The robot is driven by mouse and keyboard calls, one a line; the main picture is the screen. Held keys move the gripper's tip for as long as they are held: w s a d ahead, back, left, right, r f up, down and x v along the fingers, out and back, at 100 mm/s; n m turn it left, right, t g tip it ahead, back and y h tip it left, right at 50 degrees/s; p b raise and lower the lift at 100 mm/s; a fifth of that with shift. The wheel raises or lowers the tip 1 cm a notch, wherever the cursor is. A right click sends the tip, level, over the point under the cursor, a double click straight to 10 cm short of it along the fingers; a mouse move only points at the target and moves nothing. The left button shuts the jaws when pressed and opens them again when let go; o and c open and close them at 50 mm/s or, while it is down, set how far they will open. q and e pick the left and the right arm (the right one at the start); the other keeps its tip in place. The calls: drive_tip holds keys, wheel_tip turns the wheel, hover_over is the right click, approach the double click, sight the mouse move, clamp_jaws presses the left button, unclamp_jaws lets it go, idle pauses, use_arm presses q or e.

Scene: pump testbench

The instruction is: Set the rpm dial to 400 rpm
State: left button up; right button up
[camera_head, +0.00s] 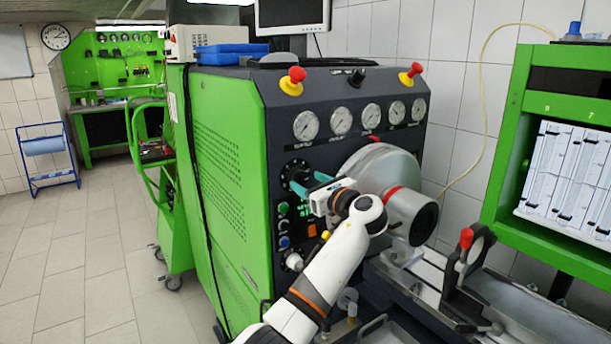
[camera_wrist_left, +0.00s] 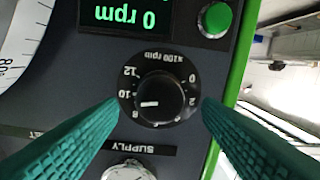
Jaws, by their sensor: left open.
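The rpm dial (camera_wrist_left: 160,88) is a round black knob marked "x100 rpm", seen upside down in the left wrist view. Its white mark points left in that picture, near the 8 and 10 labels. In the head view the dial (camera_head: 294,173) is on the dark front panel, partly behind my fingers. My left gripper (camera_head: 303,180) is open, with its teal fingers toward the panel. In the left wrist view its fingertips (camera_wrist_left: 160,105) lie on either side of the dial, with gaps between. Contact with the panel cannot be told. My right gripper is not in view.
A display (camera_wrist_left: 140,17) reads 0 rpm beside a green button (camera_wrist_left: 215,19). A "SUPPLY" knob (camera_wrist_left: 125,170) is close to one finger. A large round grey housing (camera_head: 378,170) is right of the dial. Pressure gauges (camera_head: 341,121) line the panel above.

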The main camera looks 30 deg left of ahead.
use_arm(q)
drive_tip(key=shift+x, duration=1.1)
drive_tip(key=c, duration=1)
